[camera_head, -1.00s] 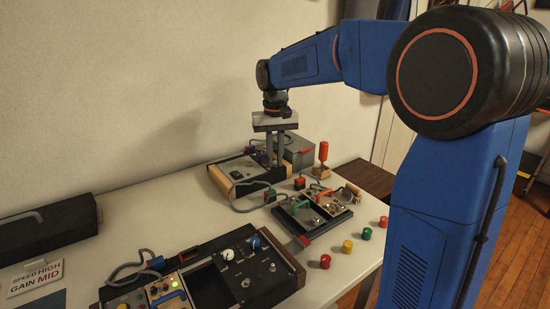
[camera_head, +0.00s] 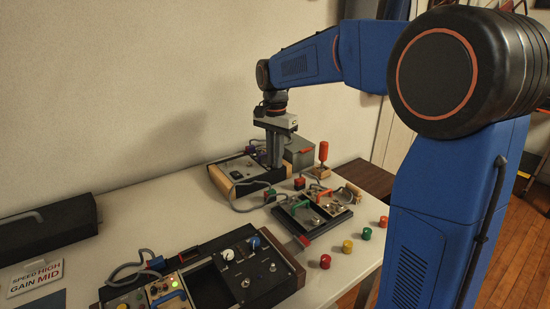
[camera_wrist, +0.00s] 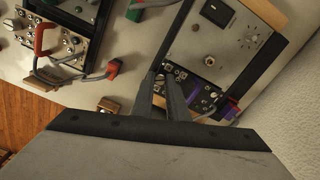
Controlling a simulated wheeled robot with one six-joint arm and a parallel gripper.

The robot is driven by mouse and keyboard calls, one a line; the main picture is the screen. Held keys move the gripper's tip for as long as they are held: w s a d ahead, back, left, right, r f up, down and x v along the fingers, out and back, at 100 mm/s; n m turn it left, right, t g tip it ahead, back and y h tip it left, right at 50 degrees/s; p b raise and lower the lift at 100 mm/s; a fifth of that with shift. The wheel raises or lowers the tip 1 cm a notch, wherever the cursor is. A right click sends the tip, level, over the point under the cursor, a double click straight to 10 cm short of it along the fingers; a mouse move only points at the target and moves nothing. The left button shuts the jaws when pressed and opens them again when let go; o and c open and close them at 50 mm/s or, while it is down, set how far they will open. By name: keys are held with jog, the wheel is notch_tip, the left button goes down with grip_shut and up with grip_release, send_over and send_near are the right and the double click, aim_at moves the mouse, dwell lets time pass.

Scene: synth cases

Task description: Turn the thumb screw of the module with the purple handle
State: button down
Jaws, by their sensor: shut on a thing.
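The module with the purple handle (camera_wrist: 194,107) shows in the wrist view as a dark plate (camera_wrist: 205,92) with several small metal fittings, set in a grey-panelled case (camera_wrist: 220,52). My gripper (camera_wrist: 165,76) reaches down to this plate, its two fingers close together. It is shut on a small fitting at the plate's edge, apparently the thumb screw, which the fingertips mostly hide. The left finger also covers none of the handle; the right one stands beside it. In the head view my gripper (camera_head: 275,164) stands upright over the rear case (camera_head: 232,170).
Several coloured knobs (camera_head: 348,246) stand along the table's right edge. A grey box (camera_head: 299,151) stands right behind my gripper. A dark console (camera_head: 258,275) stands in front.

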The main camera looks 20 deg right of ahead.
jog(key=shift+m, duration=0.5)
jog(key=c, duration=1.7)
grip_release()
jog(key=shift+r, duration=0.1)
notch_tip(320, 180, up, 17)
jog(key=shift+r, duration=0.1)
jog(key=shift+s, duration=0.1)
